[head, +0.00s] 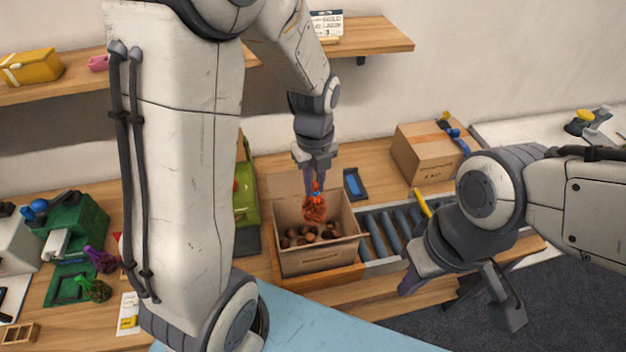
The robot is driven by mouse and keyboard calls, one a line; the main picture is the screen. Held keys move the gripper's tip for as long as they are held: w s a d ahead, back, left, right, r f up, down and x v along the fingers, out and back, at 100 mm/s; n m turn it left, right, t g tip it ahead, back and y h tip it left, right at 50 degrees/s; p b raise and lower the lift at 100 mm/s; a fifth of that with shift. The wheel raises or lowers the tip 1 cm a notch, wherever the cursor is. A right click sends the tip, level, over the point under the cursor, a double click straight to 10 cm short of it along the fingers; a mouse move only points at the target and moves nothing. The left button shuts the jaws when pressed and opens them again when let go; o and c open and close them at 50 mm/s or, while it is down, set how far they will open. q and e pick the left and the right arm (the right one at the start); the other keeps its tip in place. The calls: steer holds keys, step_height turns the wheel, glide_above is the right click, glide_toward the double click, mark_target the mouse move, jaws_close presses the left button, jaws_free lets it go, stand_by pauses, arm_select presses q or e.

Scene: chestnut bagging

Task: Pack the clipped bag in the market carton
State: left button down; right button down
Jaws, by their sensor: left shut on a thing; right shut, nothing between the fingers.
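The market carton (318,262) is an open cardboard box in the middle of the head view, with flaps up. Several brown chestnuts (308,236) show inside it; I cannot tell whether they are loose or bagged. My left gripper (316,184) points down over the carton, shut on the top of the clipped bag. The bag (315,209) is orange-red net, with a red clip near the fingers, and hangs within the carton's opening. I cannot tell whether it touches the contents. My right gripper (409,283) is shut and empty, at the right in front of the roller conveyor.
A roller conveyor (383,235) runs right of the carton. A closed cardboard box (425,155) and a dark blue tray (355,184) stand behind. A green machine (80,222) and purple and green net bundles (95,290) are at left. My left arm hides part of the table.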

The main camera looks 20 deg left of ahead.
arm_select(q)
step_height(320, 180, down, 14)
steer(key=b, duration=0.9)
steer(key=shift+r, duration=0.15)
steer(key=shift+s, duration=0.1)
steer(key=c, duration=0.8)
jaws_free()
steer(key=shift+o, duration=0.2)
steer(key=shift+r, duration=0.1)
step_height(320, 180, up, 13)
steer(key=p, duration=1.1)
steer(key=shift+p, duration=0.3)
